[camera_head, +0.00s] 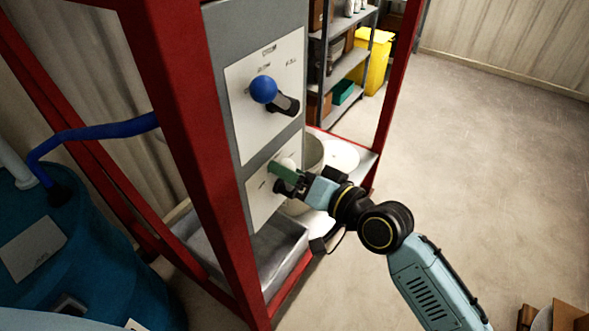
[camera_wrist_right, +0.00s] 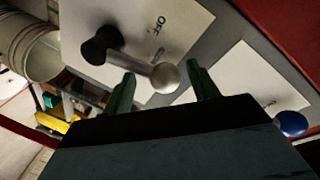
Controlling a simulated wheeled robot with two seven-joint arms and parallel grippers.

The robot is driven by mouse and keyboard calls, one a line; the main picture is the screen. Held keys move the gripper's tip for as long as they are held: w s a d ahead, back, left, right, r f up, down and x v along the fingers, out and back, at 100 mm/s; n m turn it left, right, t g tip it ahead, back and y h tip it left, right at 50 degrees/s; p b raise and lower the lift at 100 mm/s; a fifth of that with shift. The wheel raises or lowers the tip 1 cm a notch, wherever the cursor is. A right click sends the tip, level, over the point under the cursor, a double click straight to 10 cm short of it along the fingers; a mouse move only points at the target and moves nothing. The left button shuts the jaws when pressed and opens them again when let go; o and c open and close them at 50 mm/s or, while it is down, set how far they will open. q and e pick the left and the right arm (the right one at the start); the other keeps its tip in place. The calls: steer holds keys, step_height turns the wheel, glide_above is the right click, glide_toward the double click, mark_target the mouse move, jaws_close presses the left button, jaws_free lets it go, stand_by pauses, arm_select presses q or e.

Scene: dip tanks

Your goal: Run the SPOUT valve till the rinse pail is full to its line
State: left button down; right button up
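A grey panel (camera_head: 225,75) in a red frame carries two lever valves on white plates. The upper valve has a blue ball knob (camera_head: 263,89). The lower valve has a pale ball knob (camera_head: 288,163), silver in the right wrist view (camera_wrist_right: 165,77), on a black pivot. Its plate reads "OFF"; I cannot read which one is SPOUT. My right gripper (camera_head: 287,174) is at the lower valve. In the wrist view its green fingers (camera_wrist_right: 160,74) are open, one on each side of the silver knob, with gaps visible. A whitish pail (camera_head: 314,153) stands partly hidden behind the panel; its water level is not visible. My left gripper is out of view.
A blue drum (camera_head: 95,265) with a blue hose (camera_head: 95,132) stands at left. A grey tank (camera_head: 265,255) sits low in the red frame (camera_head: 185,110). Shelves (camera_head: 345,65) and a yellow bin (camera_head: 377,60) stand behind. The floor at right is mostly clear.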

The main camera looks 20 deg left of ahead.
steer(key=shift+d+r, duration=0.1)
steer(key=b+v, duration=0.2)
steer(key=v, duration=1.1)
